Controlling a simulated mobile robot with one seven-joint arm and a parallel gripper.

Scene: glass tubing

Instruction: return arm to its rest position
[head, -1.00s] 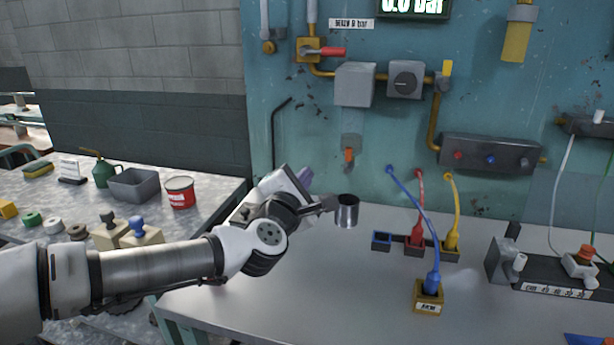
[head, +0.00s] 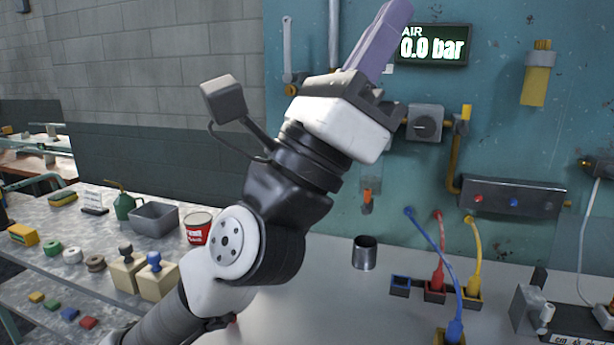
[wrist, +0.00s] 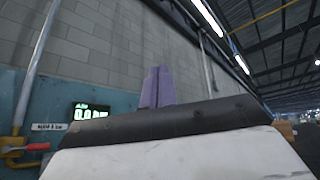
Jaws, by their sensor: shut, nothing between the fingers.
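My gripper (head: 398,15) is raised high in the head view, with its purple fingers pointing up and to the right in front of the teal wall panel. The fingers are together with nothing between them. In the wrist view my gripper (wrist: 157,72) points up toward the grey block wall and the ceiling. My arm is bent and reaches up from the lower left, above the bench. It hides part of the wall panel and the piping.
A metal cup (head: 364,254) stands on the bench (head: 300,290). Blue, red and yellow hoses (head: 440,250) run from the panel to sockets on the right. A red tin (head: 197,228) and grey bin (head: 155,218) stand on the left table. A pressure display (head: 434,45) reads 0.0 bar.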

